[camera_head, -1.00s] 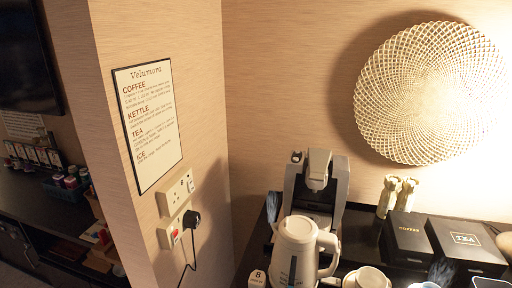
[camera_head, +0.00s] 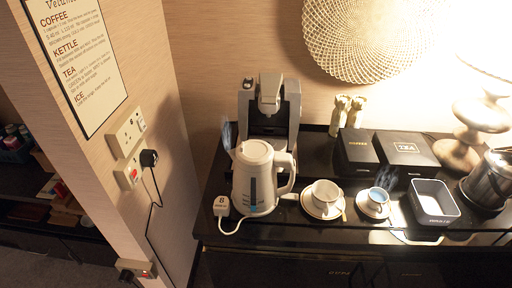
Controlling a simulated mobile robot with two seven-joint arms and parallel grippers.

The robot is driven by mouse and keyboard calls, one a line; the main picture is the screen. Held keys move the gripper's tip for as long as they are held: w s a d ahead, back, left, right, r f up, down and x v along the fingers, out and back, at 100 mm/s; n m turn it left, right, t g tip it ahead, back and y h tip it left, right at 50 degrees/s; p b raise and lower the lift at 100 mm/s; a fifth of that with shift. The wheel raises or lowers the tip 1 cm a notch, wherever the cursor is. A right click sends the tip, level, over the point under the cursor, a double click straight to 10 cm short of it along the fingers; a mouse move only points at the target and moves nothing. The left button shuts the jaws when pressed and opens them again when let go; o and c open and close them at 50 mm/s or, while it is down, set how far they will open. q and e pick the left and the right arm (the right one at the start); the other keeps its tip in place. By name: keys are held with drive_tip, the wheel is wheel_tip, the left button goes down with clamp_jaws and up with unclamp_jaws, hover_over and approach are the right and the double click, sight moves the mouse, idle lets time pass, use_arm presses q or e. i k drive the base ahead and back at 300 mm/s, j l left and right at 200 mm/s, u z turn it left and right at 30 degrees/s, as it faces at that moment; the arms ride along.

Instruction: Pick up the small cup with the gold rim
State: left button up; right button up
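Two white cups on saucers stand on the dark counter. The larger cup (camera_head: 325,193) sits on its saucer (camera_head: 311,208) just right of the kettle, with a spoon-like item beside it. The smaller cup (camera_head: 377,199) sits on its own saucer (camera_head: 367,213) farther right, with a dark bluish wispy shape above it. The rim colour is too small to make out surely on either cup. Neither of my grippers shows in the view.
A white kettle (camera_head: 253,180) and a coffee machine (camera_head: 268,105) stand left of the cups. Black boxes (camera_head: 356,151) are behind, an open-topped container (camera_head: 433,201) and metal bucket (camera_head: 487,180) to the right. The counter's front edge lies close before the cups.

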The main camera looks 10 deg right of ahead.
sight(377, 197)
drive_tip(key=z, duration=1.4)
